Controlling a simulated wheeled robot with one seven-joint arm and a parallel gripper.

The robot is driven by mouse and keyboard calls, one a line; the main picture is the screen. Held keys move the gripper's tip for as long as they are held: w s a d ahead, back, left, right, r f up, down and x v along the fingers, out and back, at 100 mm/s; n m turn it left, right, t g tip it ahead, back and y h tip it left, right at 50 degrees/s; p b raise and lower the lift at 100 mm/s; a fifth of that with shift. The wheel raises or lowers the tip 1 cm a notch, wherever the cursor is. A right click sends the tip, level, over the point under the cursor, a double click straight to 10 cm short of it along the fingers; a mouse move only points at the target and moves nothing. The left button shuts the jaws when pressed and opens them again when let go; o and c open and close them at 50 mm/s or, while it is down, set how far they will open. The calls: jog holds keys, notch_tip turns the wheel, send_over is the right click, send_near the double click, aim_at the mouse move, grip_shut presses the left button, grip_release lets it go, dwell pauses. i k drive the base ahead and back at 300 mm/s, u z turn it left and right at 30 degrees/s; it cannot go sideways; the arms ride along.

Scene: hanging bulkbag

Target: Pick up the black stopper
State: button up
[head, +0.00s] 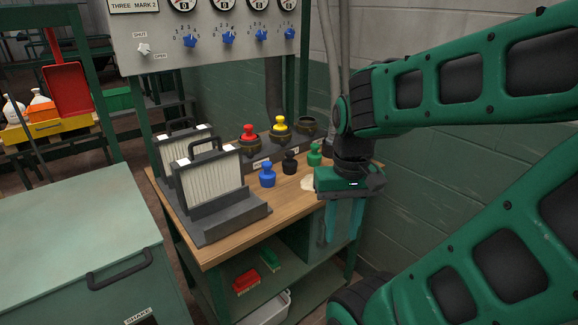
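The black stopper (290,163) stands upright on the wooden bench top (285,205), between a blue stopper (267,175) on its left and a green stopper (314,155) on its right. My gripper (343,238) points down at the right of the bench, to the right of the black stopper and apart from it. Its two teal fingers are spread, with a gap and nothing seen between them. The whole black stopper shows.
Behind stand a red stopper (249,132) and a yellow stopper (281,125) in dark sockets, beside an empty-looking socket (307,125). Two pleated filters (213,178) stand at the bench's left. A gauge panel (220,40) overhangs the back. A green cabinet (75,235) is front left.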

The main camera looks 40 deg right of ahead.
aim_at(289, 165)
jog(key=u, duration=2.55)
jog(key=k, duration=0.85)
jog(key=z, duration=2)
jog(key=i, duration=0.4)
jog(key=z, duration=0.15)
